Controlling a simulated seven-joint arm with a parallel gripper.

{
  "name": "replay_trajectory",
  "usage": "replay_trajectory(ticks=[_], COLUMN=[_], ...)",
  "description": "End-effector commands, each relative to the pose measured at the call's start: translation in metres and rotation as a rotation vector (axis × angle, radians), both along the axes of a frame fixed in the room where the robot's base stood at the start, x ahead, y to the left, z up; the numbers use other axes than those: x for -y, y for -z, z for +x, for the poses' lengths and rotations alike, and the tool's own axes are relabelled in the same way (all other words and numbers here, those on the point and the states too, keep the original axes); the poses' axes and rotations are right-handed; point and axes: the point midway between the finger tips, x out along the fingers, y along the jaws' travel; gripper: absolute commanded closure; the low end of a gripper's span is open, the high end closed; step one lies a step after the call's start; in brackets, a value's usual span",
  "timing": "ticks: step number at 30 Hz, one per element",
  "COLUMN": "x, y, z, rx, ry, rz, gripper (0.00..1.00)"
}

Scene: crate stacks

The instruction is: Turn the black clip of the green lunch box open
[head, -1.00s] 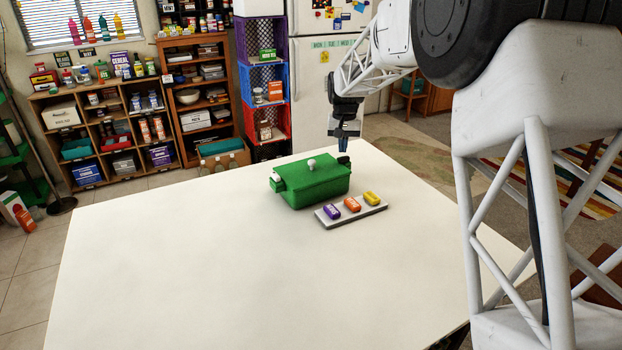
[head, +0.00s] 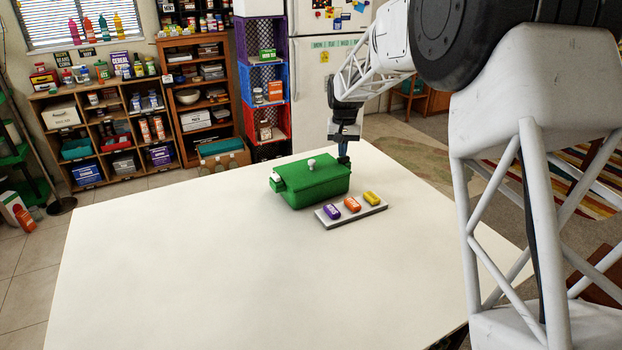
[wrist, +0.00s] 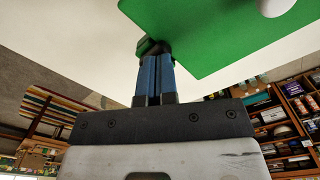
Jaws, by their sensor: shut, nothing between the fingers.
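The green lunch box (head: 312,188) stands on the white table with its lid on; a white knob (head: 311,163) tops the lid. A white clip (head: 277,178) shows at its left end. The black clip (head: 344,160) is at its right end; in the wrist view the clip (wrist: 152,47) shows at the box corner, partly behind my fingertips. My gripper (head: 343,153) points down at that end, its blue fingers (wrist: 156,62) shut together with nothing between them. The fingertips are at the clip, touching or almost touching. I cannot tell how far the clip is turned.
A grey tray (head: 355,216) with a purple, an orange and a yellow block lies just in front of the box. The table (head: 200,270) is clear in front and to the left. Stacked crates (head: 262,85) and shelves stand behind the table.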

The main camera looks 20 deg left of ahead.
Motion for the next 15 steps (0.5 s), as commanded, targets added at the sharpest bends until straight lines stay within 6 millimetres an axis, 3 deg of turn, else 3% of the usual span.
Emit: replay_trajectory(ticks=[15], x=[0.0], y=[0.0074], z=[0.0], rx=[0.0], ry=[0.0], rz=[0.0], gripper=[1.0])
